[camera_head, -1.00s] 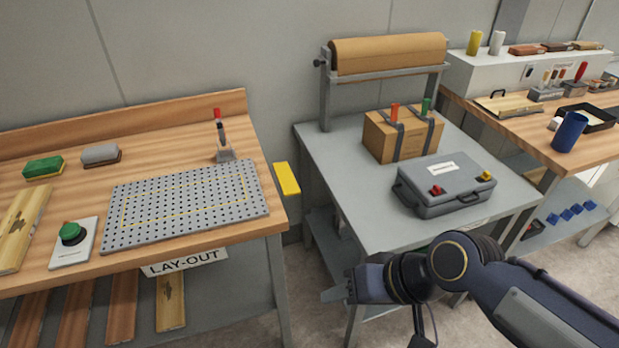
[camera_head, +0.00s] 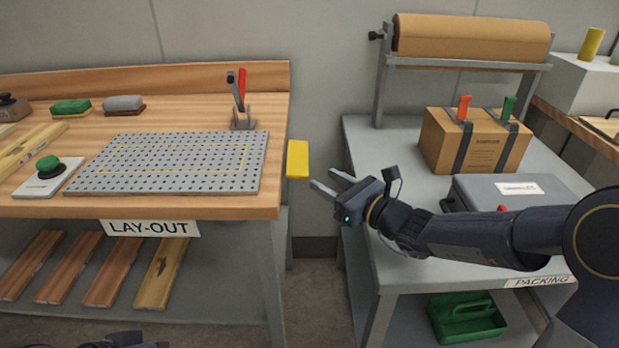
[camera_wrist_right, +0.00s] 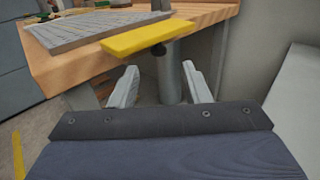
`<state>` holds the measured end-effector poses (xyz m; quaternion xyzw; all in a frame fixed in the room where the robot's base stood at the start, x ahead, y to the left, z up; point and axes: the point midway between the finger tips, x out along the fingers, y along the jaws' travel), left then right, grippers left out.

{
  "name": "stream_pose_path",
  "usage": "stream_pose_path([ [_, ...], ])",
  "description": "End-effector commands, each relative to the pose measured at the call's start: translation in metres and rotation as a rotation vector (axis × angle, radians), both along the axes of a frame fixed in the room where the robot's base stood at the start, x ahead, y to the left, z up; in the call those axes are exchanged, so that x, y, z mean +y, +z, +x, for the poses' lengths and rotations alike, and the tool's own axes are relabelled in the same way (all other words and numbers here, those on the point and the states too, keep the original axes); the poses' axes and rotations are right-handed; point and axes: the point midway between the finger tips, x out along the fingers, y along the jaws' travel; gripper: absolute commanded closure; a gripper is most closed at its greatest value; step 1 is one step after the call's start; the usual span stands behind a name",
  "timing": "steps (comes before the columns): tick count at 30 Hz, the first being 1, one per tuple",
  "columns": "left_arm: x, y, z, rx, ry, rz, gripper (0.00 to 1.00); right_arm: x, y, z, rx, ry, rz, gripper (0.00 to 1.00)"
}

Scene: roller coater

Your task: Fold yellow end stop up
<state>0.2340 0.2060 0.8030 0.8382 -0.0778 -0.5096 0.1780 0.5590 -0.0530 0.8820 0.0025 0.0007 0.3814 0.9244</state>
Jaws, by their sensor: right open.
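The yellow end stop (camera_head: 298,160) is a flat yellow plate at the right edge of the lay-out bench (camera_head: 200,211). In the head view it hangs beside the bench's right end. In the right wrist view the yellow end stop (camera_wrist_right: 147,38) sticks out from the bench edge, with a dark round knob beneath it. My right gripper (camera_head: 322,180) is open and empty, just right of the end stop and a little lower. Its two fingers (camera_wrist_right: 160,85) point towards the plate and the bench leg, apart from the plate.
A perforated grey plate (camera_head: 170,180) and a red-handled clamp (camera_head: 242,100) are on the bench. The packing table (camera_head: 365,150) stands to the right, with a strapped box (camera_head: 470,140) and a grey case (camera_head: 515,190). A gap separates bench and table.

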Motion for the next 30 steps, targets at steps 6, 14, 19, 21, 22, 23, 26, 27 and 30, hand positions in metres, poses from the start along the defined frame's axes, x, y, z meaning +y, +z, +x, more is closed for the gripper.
stream_pose_path([
  [6,0.000,-0.001,0.000,0.000,0.000,0.000,0.64,0.028,0.000,0.025,-0.002,0.005,-0.004,0.57],
  [14,0.000,-0.001,0.000,0.000,0.000,0.000,0.64,0.044,0.001,0.042,-0.002,0.003,-0.004,0.57],
  [19,0.000,-0.001,0.000,0.000,0.000,0.000,0.64,0.044,0.001,0.043,-0.002,0.003,-0.004,0.57],
  [21,0.000,-0.001,0.000,0.000,0.000,0.000,0.64,0.044,0.001,0.043,-0.002,0.003,-0.004,0.57],
  [22,0.000,-0.001,0.000,0.000,0.000,0.000,0.64,0.044,0.001,0.043,-0.002,0.003,-0.004,0.57],
  [23,0.000,-0.001,0.000,0.000,0.000,0.000,0.64,0.044,0.001,0.043,-0.002,0.003,-0.004,0.61],
  [26,0.000,-0.001,0.000,0.000,0.000,0.000,0.64,0.044,0.001,0.043,-0.002,0.003,-0.004,0.74],
  [27,0.000,-0.001,0.000,0.000,0.000,0.000,0.64,0.044,0.001,0.043,-0.003,0.003,-0.004,0.79],
  [30,0.000,-0.001,0.000,0.000,0.000,0.000,0.64,0.044,0.001,0.043,-0.004,0.003,-0.004,0.93],
])
